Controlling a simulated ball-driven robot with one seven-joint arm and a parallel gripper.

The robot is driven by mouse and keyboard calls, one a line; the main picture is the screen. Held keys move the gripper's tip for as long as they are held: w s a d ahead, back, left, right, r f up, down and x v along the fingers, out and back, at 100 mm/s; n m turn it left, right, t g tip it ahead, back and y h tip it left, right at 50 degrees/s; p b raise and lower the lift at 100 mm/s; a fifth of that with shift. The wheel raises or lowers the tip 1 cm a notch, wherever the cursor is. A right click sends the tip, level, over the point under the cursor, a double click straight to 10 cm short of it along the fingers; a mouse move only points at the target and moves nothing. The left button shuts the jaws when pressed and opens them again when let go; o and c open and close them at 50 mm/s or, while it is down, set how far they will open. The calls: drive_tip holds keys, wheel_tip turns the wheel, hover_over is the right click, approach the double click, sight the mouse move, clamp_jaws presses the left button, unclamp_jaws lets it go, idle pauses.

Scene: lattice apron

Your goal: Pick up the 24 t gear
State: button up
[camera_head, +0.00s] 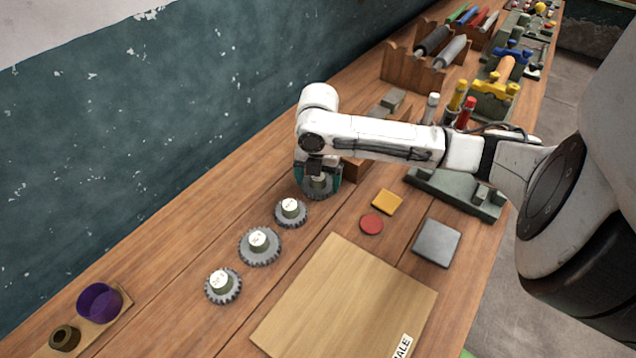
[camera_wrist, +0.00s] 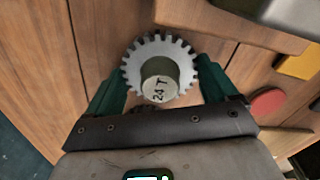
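The 24 t gear (camera_wrist: 187,78) is a grey toothed wheel with a dark hub and a pale cap marked "24 T" in the wrist view. In the head view the gear (camera_head: 318,190) lies flat on the wooden bench, partly hidden under my gripper (camera_head: 318,180). In the wrist view my gripper (camera_wrist: 162,82) has its two green fingers spread, one on each side of the gear. A gap shows between the fingers and the hub; I cannot tell whether they touch the teeth.
Three more capped gears, the nearest to mine (camera_head: 291,214), a middle one (camera_head: 260,250) and a far one (camera_head: 223,288), stand in a row toward the lower left. A wooden block (camera_wrist: 215,18) is close beside the gear. A red disc (camera_head: 371,224) and yellow square (camera_head: 387,202) lie to the right.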

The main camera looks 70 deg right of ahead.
drive_tip(key=shift+r, duration=0.1)
drive_tip(key=c, duration=0.8)
drive_tip(key=shift+r, duration=0.45)
wheel_tip(320, 180, up, 2)
drive_tip(key=shift+r+b, duration=0.1)
drive_tip(key=shift+b, duration=0.5)
drive_tip(key=s+a+r+p, duration=0.1)
drive_tip(key=s+r, duration=0.2)
drive_tip(key=s, duration=0.1)
drive_tip(key=s+a+r+p, duration=0.2)
drive_tip(key=s+r, duration=0.1)
drive_tip(key=s, duration=0.1)
drive_tip(key=s+a+r+p, duration=0.2)
drive_tip(key=s+r, duration=0.2)
drive_tip(key=shift+s+a, duration=0.15)
drive_tip(key=shift+s, duration=0.15)
drive_tip(key=shift+s+p, duration=0.1)
drive_tip(key=shift+p, duration=0.3)
